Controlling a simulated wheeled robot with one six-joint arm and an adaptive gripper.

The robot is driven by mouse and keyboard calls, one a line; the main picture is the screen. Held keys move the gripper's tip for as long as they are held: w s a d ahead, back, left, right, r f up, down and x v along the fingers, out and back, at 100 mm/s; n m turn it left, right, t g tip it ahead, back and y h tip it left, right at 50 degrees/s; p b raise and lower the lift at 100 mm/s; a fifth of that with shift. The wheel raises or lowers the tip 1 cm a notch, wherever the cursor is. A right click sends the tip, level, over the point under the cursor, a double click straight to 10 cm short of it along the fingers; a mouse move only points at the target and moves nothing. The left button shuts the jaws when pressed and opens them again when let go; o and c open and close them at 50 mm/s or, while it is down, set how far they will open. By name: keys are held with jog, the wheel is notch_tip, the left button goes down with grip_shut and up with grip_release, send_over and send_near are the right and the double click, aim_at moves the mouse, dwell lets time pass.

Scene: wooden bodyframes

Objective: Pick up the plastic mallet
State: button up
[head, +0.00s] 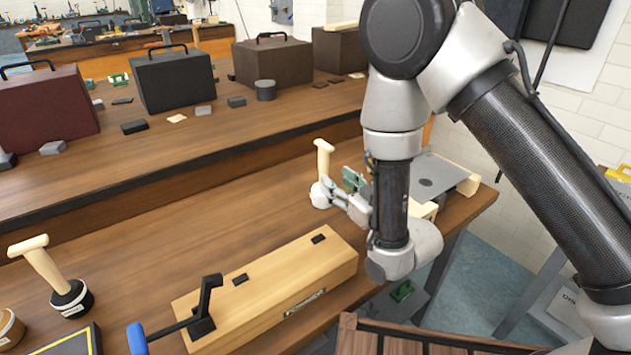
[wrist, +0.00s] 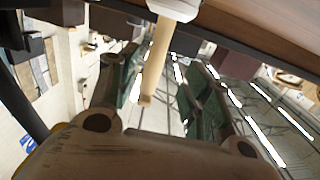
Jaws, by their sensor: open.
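The plastic mallet (head: 323,160) stands upright on the bench in the head view, its white head down and pale handle up. My gripper (head: 340,188) is open just to its right, low near the mallet's head. In the upside-down wrist view, the mallet's handle (wrist: 157,58) shows between the spread fingers of my gripper (wrist: 160,75), with the white head at the top edge. I cannot tell whether a finger touches the mallet.
A long wooden box (head: 285,275) with a black clamp and blue handle lies in front. A black-based tool with a wooden handle (head: 42,265) stands at left. A grey metal plate (head: 430,175) is right of my gripper. A raised shelf (head: 190,135) with cases runs behind.

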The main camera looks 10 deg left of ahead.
aim_at(327, 170)
jog(key=x, duration=0.7)
jog(key=shift+w+r, duration=0.25)
jog(key=shift+w, duration=0.2)
jog(key=shift+c, duration=0.2)
grip_shut()
